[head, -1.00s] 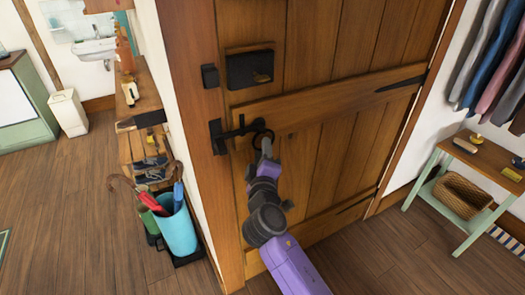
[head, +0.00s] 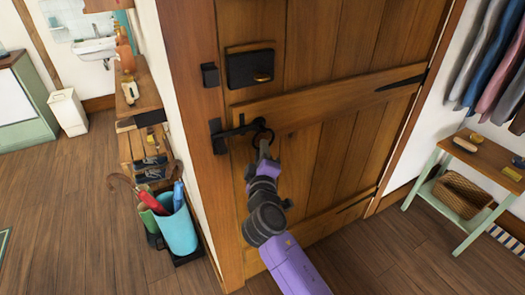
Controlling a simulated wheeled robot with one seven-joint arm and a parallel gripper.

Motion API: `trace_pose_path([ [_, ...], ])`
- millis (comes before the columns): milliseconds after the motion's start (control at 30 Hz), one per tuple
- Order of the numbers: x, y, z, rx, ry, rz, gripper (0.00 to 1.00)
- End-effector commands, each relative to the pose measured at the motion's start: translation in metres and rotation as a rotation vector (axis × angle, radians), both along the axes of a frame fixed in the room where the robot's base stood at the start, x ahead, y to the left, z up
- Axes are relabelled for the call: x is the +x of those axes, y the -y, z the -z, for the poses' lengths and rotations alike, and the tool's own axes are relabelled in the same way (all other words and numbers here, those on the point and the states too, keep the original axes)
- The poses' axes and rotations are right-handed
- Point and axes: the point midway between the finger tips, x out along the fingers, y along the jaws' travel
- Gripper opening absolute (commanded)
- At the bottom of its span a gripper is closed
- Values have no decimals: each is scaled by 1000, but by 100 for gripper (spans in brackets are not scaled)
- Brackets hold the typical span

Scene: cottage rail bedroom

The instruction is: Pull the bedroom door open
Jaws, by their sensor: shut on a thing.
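The wooden plank bedroom door (head: 345,150) stands in its frame in the head view and looks closed. A black ring handle (head: 262,132) hangs on its left side, beside a black latch bar (head: 234,129) that reaches to the frame. A black lock box (head: 250,69) with a brass knob is above it. My gripper (head: 263,142) is at the ring and shut on it. The fingertips are small, and their exact hold on the ring is hard to make out. My purple and grey arm comes up from the bottom and hides part of the lower door.
A teal umbrella bin (head: 177,232) stands left of the door frame (head: 200,120), below a wooden shelf. A small green table (head: 487,165) with a basket (head: 462,193) stands at the right, under hanging clothes (head: 490,60). Wooden floor shows on both sides.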

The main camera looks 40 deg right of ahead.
Motion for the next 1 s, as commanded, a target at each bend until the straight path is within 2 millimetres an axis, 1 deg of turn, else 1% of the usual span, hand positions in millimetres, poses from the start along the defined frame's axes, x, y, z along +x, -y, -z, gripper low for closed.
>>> trace_pose_path([
  [33, -2, 3, 2, 3, -3, 8, 0],
  [367, -3, 4, 3, 3, -4, 11, 0],
  [833, -3, 5, 3, 7, -4, 12, 0],
  [1000, -2, 3, 2, 38, 6, 12, 0],
])
